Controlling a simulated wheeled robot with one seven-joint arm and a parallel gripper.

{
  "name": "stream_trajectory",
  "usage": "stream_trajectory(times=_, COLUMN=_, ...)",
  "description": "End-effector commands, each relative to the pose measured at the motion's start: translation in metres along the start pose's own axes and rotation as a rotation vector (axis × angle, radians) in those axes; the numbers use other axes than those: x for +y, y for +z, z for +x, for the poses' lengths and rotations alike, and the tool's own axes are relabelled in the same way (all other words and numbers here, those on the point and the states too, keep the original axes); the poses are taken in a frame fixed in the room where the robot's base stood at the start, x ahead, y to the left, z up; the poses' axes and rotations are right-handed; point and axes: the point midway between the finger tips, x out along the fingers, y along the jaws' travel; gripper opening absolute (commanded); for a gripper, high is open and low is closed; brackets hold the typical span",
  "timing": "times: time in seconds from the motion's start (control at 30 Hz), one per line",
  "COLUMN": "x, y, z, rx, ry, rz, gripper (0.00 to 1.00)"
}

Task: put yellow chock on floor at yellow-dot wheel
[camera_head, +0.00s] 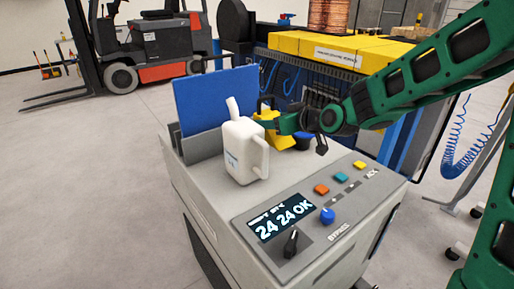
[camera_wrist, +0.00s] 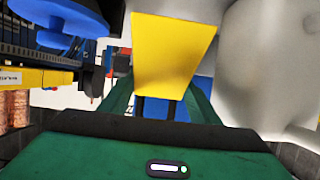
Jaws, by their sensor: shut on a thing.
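The yellow chock (camera_head: 267,114) is in my gripper (camera_head: 278,123), above the back part of the grey console top, just behind the white jug. In the wrist view the chock (camera_wrist: 174,50) fills the space between the fingers of my gripper (camera_wrist: 160,106), which is shut on it. In the head view the fingers hide part of the chock. I cannot make out a yellow dot on any wheel.
A white jug (camera_head: 240,150) stands on the console (camera_head: 215,200) close to my gripper, with a blue panel (camera_head: 215,98) behind it. A machine with yellow covers (camera_head: 335,50) and a copper coil (camera_head: 328,14) stands behind. Open floor (camera_head: 90,150) lies at left.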

Motion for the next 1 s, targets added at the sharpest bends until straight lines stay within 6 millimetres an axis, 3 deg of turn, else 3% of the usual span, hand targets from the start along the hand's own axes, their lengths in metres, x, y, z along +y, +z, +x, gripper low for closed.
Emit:
stream_trajectory(times=0.13, x=-0.003, y=0.022, z=0.011, rx=-0.001, ry=-0.004, rz=0.001, gripper=0.16)
stream_trajectory(times=0.67, x=-0.003, y=0.066, z=0.029, rx=0.0, ry=-0.004, rz=0.0, gripper=0.16)
stream_trajectory(times=1.0, x=-0.003, y=0.068, z=0.03, rx=0.003, ry=-0.002, rz=-0.002, gripper=0.16)
